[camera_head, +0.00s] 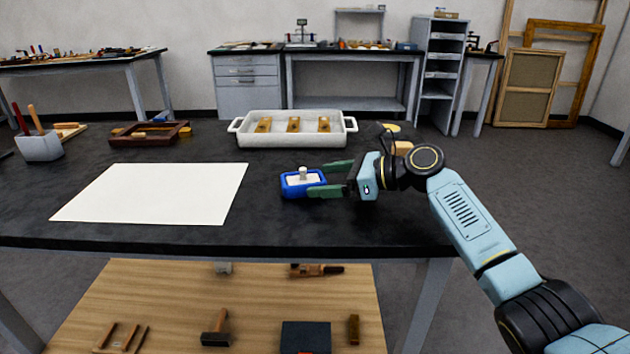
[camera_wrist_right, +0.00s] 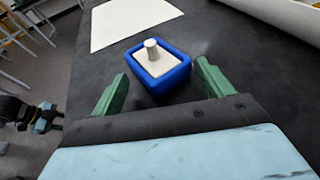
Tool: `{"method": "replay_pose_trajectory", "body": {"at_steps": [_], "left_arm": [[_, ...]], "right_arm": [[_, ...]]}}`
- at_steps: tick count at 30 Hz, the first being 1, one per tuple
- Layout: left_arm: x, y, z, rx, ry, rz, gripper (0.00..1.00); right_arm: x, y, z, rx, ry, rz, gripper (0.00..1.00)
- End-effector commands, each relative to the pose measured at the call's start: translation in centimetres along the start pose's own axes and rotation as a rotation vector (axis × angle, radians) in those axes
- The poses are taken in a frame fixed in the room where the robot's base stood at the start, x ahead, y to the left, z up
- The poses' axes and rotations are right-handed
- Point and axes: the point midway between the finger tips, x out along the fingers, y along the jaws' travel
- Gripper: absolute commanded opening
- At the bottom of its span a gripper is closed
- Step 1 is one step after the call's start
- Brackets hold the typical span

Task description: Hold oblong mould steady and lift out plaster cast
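The oblong mould (camera_head: 303,190) is a small blue open box on the dark table, in front of my right gripper (camera_head: 316,179). It also shows in the right wrist view (camera_wrist_right: 172,82). The pale plaster cast (camera_wrist_right: 163,66) sits inside it, with a short round knob (camera_wrist_right: 151,49) standing up. My right gripper is open and empty. Its green fingers point at the mould, one towards each side, with gaps to the blue walls. At the left edge of the right wrist view is what looks like my left gripper (camera_wrist_right: 45,118), too small to read. It is outside the head view.
A white sheet (camera_head: 155,192) lies left of the mould. A white two-handled tray (camera_head: 290,140) with wooden-coloured blocks stands behind it. A brown wooden frame (camera_head: 150,134) and a grey tool holder (camera_head: 40,147) are far left. The table in front of the mould is clear.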

Motion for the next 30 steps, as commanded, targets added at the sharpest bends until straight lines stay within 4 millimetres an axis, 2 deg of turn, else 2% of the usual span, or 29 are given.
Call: {"method": "replay_pose_trajectory", "body": {"at_steps": [3, 13, 14, 18, 19, 20, 24, 30], "left_arm": [[0.56, -0.13, 0.05, 0.001, -0.004, -0.003, 0.36], [0.86, -0.18, 0.07, 0.002, -0.003, -0.004, 0.36], [0.85, -0.18, 0.07, 0.002, -0.003, -0.004, 0.36], [0.85, -0.17, 0.07, 0.002, -0.003, -0.004, 0.36], [0.85, -0.17, 0.07, 0.002, -0.003, -0.004, 0.36], [0.85, -0.17, 0.07, 0.002, -0.003, -0.004, 0.36], [0.84, -0.17, 0.06, 0.002, -0.003, -0.004, 0.36], [0.84, -0.17, 0.05, 0.002, -0.003, -0.004, 0.36]], "right_arm": [[1.05, 0.33, -0.58, 0.008, 0.010, 0.009, 0.78], [1.25, 0.23, -0.49, 0.004, 0.007, 0.006, 0.78], [1.24, 0.22, -0.48, 0.004, 0.007, 0.006, 0.76], [1.21, 0.20, -0.44, 0.004, 0.006, 0.005, 0.59], [1.20, 0.20, -0.43, 0.004, 0.006, 0.005, 0.59], [1.20, 0.20, -0.42, 0.004, 0.006, 0.005, 0.73], [1.18, 0.19, -0.41, 0.003, 0.006, 0.005, 0.91], [1.17, 0.18, -0.40, 0.003, 0.006, 0.005, 0.93]]}}
